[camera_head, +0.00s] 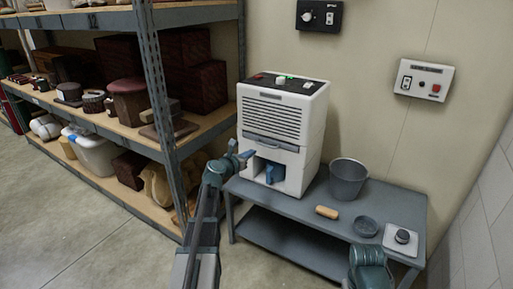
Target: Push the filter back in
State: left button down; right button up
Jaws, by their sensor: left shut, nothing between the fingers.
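A white dehumidifier-like unit (300,125) stands on a grey metal bench, with a slatted grille on its front and a dark control panel on top. A thin grey-blue strip (268,143) shows just under the grille; it may be the filter's front edge, but I cannot tell how far it sticks out. Below it is an opening with a blue part (273,173) inside. My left gripper (247,155) is shut and empty, at the unit's lower front left; I cannot tell whether it touches. My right gripper (370,256) is at the bottom edge, its fingers unclear.
On the bench (300,205) are a grey bucket (348,178), a tan cylinder (326,212), a dark dish (365,227) and a white plate with a black knob (402,237). A loaded shelf rack (151,80) stands close at left. Floor in front is clear.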

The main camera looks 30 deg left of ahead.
pick_arm(q)
jog(key=v, duration=0.5)
jog(key=shift+s+a+p, duration=0.1)
jog(key=shift+s+p, duration=0.05)
jog(key=shift+p, duration=0.2)
jog(key=s+d+f+m+g+h, duration=0.2)
jog(key=s+d+f+m+g, duration=0.15)
jog(key=d+m, duration=0.5)
jog(key=s+d+f+m+g+h, duration=0.1)
jog(key=s+d+f+m+g, duration=0.25)
jog(key=d, duration=0.75)
jog(key=s+d+f+m+g+h, duration=0.2)
jog(key=d+f+m, duration=0.2)
jog(key=d+m, duration=0.5)
jog(key=s+d+f+m+g+y, duration=0.3)
jog(key=s+d+m+y, duration=0.1)
jog(key=s+m, duration=0.55)
jog(key=s+d+f+m+g+y, duration=0.3)
jog(key=s+d+m+g, duration=0.1)
jog(key=s+m, duration=0.55)
notch_tip(320, 180, up, 30)
jog(key=n+p, duration=0.1)
jog(key=p, duration=2.8)
jog(key=shift+f+p, duration=0.15)
jog(key=shift+p, duration=0.25)
